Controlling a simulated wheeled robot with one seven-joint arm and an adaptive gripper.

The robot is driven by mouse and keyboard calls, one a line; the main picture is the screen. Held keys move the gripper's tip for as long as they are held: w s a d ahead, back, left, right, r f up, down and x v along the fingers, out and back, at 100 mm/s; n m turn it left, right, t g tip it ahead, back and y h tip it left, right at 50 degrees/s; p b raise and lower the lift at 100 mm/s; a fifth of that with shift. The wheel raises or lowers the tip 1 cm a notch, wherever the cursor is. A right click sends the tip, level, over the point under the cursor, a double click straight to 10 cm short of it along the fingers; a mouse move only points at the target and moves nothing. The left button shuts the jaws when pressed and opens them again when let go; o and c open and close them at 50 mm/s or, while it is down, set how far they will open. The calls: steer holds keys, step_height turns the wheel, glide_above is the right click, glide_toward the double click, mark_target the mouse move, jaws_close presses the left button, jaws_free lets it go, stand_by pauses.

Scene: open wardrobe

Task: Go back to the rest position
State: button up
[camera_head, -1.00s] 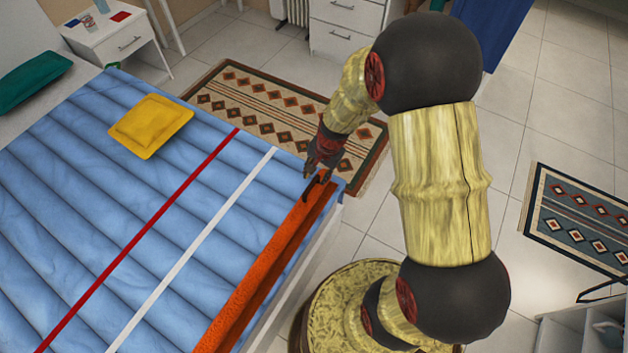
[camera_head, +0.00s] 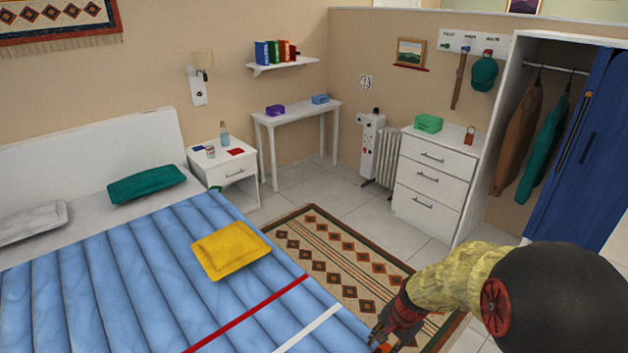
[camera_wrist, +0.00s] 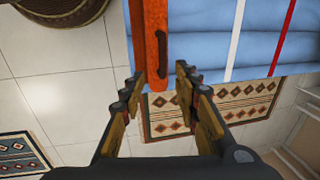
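My gripper (camera_head: 382,338) shows at the bottom of the head view, by the foot corner of the blue bed (camera_head: 110,290). In the wrist view my gripper (camera_wrist: 160,82) has its two fingers spread apart with nothing held between them. A long orange strip (camera_wrist: 153,25) with a dark handle (camera_wrist: 162,54) runs along the bed's foot edge, and its end shows between the fingertips. The gap in depth between fingertips and strip is hard to tell. The head view cuts off most of the strip and my lower arm.
A patterned rug (camera_head: 345,265) lies beside the bed. A white drawer chest (camera_head: 436,175) and an open wardrobe (camera_head: 515,85) with a blue door (camera_head: 590,150) stand at the right. A nightstand (camera_head: 222,170) and small table (camera_head: 295,115) stand behind. Tile floor between them is clear.

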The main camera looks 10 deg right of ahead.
steer(key=s+a+r+n+g, duration=0.1)
steer(key=s+n+g, duration=0.15)
steer(key=s, duration=0.35)
steer(key=s+a+r+n+t, duration=0.2)
steer(key=s+r, duration=0.2)
steer(key=r, duration=0.5)
steer(key=s+a+r+n+t, duration=0.1)
steer(key=s+r+n+t, duration=0.1)
steer(key=r, duration=0.8)
steer(key=s+a+r+n+t+h+p, duration=0.1)
steer(key=s+r+n, duration=0.3)
steer(key=r, duration=0.5)
steer(key=shift+s+a+r+t, duration=0.3)
steer(key=shift+s+a+t, duration=0.35)
steer(key=shift+s+a, duration=0.2)
steer(key=shift+n, duration=0.25)
